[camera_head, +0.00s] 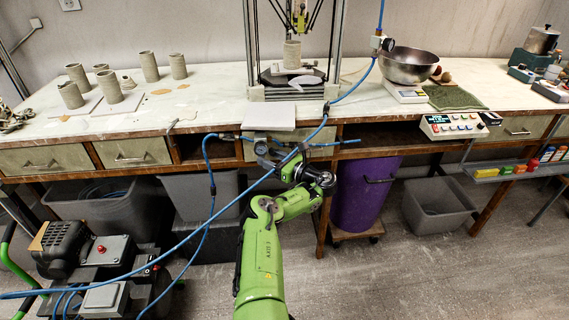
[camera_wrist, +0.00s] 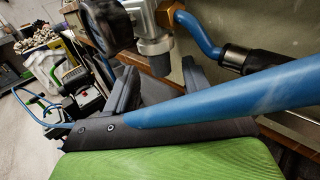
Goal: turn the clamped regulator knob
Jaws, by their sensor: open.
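The regulator's silver body (camera_wrist: 152,42) is at the top middle of the wrist view. A black knob-like part (camera_wrist: 106,22) is on its left and a brass fitting (camera_wrist: 170,14) on its right. In the head view the small round regulator (camera_head: 262,148) is at the bench's front edge, left of my gripper (camera_head: 286,160). In the wrist view the dark fingers of my gripper (camera_wrist: 160,78) are apart, just below the regulator body. I see nothing held, and cannot tell whether a finger touches the regulator. A blue hose crosses close in front, hiding part of the right finger.
A blue hose (camera_head: 170,248) runs over my arm and up to the bench. A black fitting (camera_wrist: 245,60) joins a hose right of the regulator. A purple bin (camera_head: 362,195) stands under the bench right of my gripper. A compressor (camera_head: 65,245) is at lower left. Floor is clear at lower right.

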